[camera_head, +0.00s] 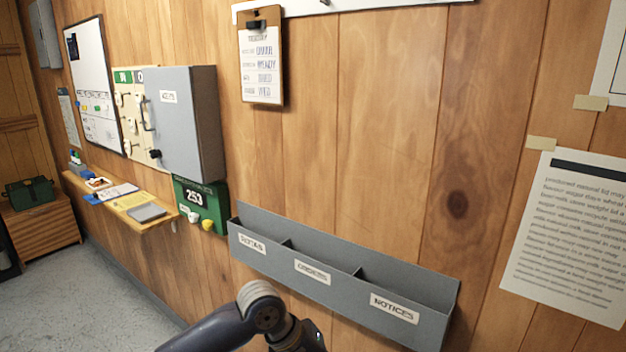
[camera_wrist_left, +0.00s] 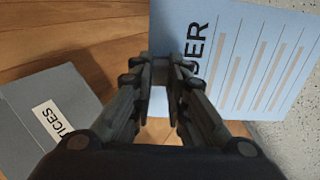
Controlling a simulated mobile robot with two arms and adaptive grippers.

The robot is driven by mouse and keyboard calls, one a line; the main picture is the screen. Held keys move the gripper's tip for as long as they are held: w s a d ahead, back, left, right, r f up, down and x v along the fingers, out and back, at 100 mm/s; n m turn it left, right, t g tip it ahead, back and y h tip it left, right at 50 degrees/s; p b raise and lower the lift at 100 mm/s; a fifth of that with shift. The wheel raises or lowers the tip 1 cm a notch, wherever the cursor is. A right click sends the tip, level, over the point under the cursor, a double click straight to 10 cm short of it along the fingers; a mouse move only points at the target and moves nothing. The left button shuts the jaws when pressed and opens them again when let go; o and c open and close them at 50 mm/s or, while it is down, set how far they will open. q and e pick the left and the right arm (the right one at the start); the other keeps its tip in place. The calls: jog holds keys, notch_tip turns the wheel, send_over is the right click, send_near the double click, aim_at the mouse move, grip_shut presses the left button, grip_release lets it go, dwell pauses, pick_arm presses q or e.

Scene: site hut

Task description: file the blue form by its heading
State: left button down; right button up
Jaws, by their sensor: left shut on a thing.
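In the left wrist view, my left gripper (camera_wrist_left: 168,78) is shut on the edge of a pale blue form (camera_wrist_left: 240,50). The form has a dark heading printed sideways, and only its last letters show, reading about "SER"; the gripper hides the rest. A grey wall rack (camera_head: 340,272) with three compartments hangs in the head view, labelled what looks like "ROTAS", "ORDERS" and "NOTICES". The rack's "NOTICES" end (camera_wrist_left: 40,105) shows at the left of the wrist view, apart from the form. In the head view my left arm shows below the rack, its gripper out of frame.
A wooden shelf (camera_head: 160,218) holds papers. A clipboard (camera_head: 261,60) hangs above the rack, and a printed sheet (camera_head: 572,235) is taped at right.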

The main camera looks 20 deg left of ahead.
pick_arm(q)
jog(key=w+a+r+n+t+p, duration=0.1)
jog(key=w+a+r+n+t, duration=0.2)
jog(key=w+r+t, duration=0.2)
jog(key=w+a+r+n+t+p, duration=0.2)
jog(key=w+a+r+n+t, duration=0.1)
jog(key=w+r, duration=0.8)
jog(key=w+a+r+n+t+p, duration=0.1)
jog(key=w+a+r+n+t, duration=0.2)
jog(key=w+r+t, duration=0.3)
jog(key=w+a+r, duration=0.1)
jog(key=w+r, duration=0.2)
jog(key=r, duration=0.4)
jog(key=shift+t+h+p, duration=0.3)
pick_arm(e)
jog(key=r, duration=0.1)
jog(key=a+r, duration=0.1)
jog(key=r, duration=0.1)
jog(key=a+r, duration=0.1)
jog(key=r, duration=0.1)
jog(key=shift+a+r, duration=0.1)
jog(key=shift+r, duration=0.15)
pick_arm(q)
jog(key=shift+w+r, duration=0.1)
jog(key=shift+w, duration=0.1)
pick_arm(e)
jog(key=shift+r, duration=0.1)
